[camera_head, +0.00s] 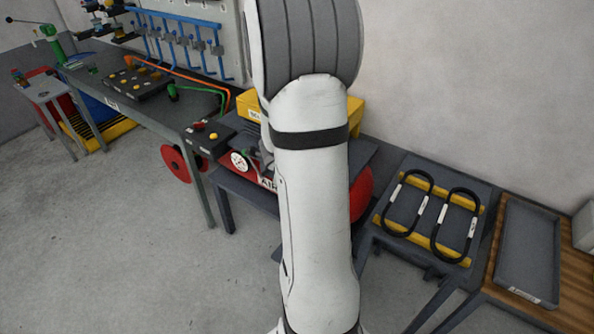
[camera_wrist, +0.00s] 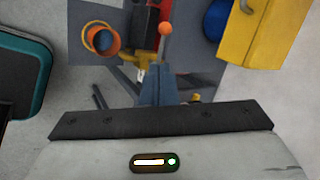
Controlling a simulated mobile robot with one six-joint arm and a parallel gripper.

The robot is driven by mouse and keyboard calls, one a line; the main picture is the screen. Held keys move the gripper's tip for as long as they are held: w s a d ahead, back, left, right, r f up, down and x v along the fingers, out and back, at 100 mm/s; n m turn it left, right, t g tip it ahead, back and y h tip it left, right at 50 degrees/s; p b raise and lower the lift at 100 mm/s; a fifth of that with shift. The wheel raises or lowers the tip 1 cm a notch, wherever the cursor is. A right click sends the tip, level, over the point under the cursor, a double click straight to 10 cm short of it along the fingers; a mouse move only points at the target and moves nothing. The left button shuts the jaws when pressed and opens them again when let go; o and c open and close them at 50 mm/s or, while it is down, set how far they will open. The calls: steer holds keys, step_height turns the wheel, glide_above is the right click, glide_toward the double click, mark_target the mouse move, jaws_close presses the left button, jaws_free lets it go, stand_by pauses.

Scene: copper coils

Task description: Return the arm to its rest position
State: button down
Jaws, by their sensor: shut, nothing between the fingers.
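My white arm stands upright through the middle of the head view and hides part of the benches behind it. Its lower end runs out of the bottom edge, so my gripper does not show there. In the wrist view my gripper (camera_wrist: 157,70) points away from the camera beyond a black plate. Its fingers are together with nothing held. Two black oval coils, the left one (camera_head: 407,204) and the right one (camera_head: 455,226), lie side by side on yellow rails on a dark stand (camera_head: 446,175) at the right.
An empty grey tray (camera_head: 527,253) lies on a wooden-topped table (camera_head: 580,281) at far right. A long workbench (camera_head: 143,103) with tools runs along the left wall. A yellow case (camera_head: 246,104) stands behind my arm. The floor (camera_head: 110,255) at lower left is clear.

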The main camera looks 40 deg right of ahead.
steer(key=shift+a+r, duration=0.1)
stand_by(0.5)
steer(key=w+a+r+n+t+y+b, duration=0.2)
steer(key=w+a+r+n+t, duration=0.15)
steer(key=a+n, duration=0.35)
steer(key=s+a+r+n+y+b, duration=0.2)
steer(key=a+n, duration=0.3)
steer(key=a, duration=0.2)
steer(key=s+a+r+n+y+b, duration=0.1)
steer(key=s+a+r+n+y, duration=0.15)
steer(key=a+n, duration=0.4)
steer(key=s+a+n+g+b, duration=0.1)
steer(key=s+a+n+g, duration=0.1)
steer(key=s+n, duration=0.3)
steer(key=s+a+n+g+h+b, duration=0.1)
steer(key=s+n, duration=0.4)
steer(key=s, duration=0.5)
steer(key=shift+a+g+b, duration=0.65)
steer(key=shift+a+b, duration=0.1)
